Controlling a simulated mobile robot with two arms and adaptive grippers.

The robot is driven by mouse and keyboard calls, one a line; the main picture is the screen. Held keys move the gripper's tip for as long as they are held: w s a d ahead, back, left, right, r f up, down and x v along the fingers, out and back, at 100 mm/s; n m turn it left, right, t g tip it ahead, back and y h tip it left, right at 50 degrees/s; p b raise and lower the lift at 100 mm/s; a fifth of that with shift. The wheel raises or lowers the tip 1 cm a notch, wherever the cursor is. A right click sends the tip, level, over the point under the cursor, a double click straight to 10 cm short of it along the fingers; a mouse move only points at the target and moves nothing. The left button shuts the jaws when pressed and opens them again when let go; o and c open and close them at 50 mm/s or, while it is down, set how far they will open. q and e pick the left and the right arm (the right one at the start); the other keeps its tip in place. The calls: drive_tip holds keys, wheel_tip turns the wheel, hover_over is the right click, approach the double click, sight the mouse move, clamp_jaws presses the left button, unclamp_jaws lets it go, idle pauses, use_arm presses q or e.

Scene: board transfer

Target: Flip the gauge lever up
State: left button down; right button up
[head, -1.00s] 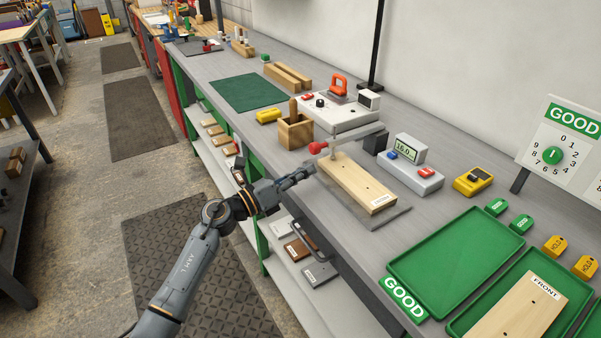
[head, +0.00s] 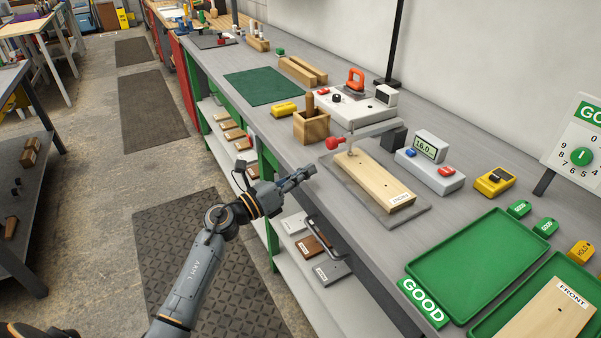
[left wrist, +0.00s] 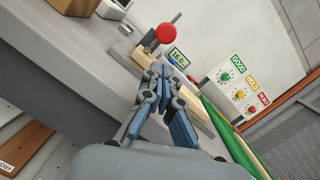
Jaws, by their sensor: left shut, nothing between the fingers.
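The gauge lever has a red ball knob (head: 334,143), at the near left end of the gauge's grey arm (head: 372,131). The knob is large near the top of the left wrist view (left wrist: 166,34). A wooden board (head: 375,184) lies on a grey plate under the arm. The gauge's readout box (head: 430,147) shows about 16.0. My left gripper (head: 311,172) is shut and empty, in front of the bench edge, below and left of the knob and apart from it. In the left wrist view its fingers (left wrist: 152,66) point toward the knob. My right gripper is out of view.
A wooden box (head: 312,127) stands just behind and left of the knob. A white device with an orange handle (head: 356,79) is farther back. A yellow meter (head: 495,181) and green tray (head: 478,258) lie to the right. A shelf runs below the bench.

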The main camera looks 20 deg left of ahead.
use_arm(q)
drive_tip(key=x, duration=0.5)
drive_tip(key=shift+w+d+p, duration=0.2)
drive_tip(key=shift+w+p, duration=0.05)
drive_tip(key=shift+p, duration=0.1)
drive_tip(key=shift+w+d, duration=0.2)
drive_tip(key=shift+w, duration=0.1)
